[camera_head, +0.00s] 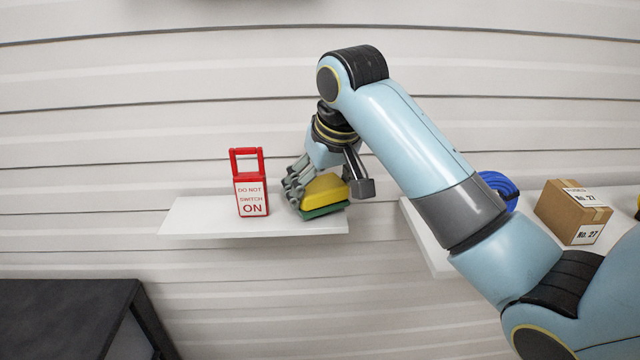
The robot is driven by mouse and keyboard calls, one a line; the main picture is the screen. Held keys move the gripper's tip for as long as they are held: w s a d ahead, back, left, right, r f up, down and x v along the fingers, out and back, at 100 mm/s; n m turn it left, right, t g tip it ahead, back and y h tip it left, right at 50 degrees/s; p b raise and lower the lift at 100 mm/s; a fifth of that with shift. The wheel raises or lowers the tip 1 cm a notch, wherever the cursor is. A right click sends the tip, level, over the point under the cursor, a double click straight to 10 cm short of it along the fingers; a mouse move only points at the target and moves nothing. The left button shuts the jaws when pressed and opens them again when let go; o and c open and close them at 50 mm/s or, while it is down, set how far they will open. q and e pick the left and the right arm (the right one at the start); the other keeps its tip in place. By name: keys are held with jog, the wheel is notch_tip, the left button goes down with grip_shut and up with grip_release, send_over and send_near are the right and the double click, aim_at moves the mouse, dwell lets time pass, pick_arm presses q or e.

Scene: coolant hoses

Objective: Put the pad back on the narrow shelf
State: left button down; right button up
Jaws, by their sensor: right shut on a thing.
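The pad (325,193) is yellow on top with a green underside. It is at the right part of the narrow white shelf (200,226), tilted, with its green side down; I cannot tell whether it touches the shelf. My right gripper (328,190) is shut on the pad from above, with fingers on its left and right sides. My right arm comes in from the right and hides part of the wall behind. My left gripper is not in view.
A red lockout tag (251,190) reading "DO NOT SWITCH ON" stands on the narrow shelf, left of the pad. Another white shelf at right (428,240) holds a cardboard box (560,212) and a blue coiled hose (503,186). A dark table (65,310) is at lower left.

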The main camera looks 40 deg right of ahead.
jog(key=shift+f, duration=0.1)
jog(key=shift+f, duration=0.4)
jog(key=o, duration=1.1)
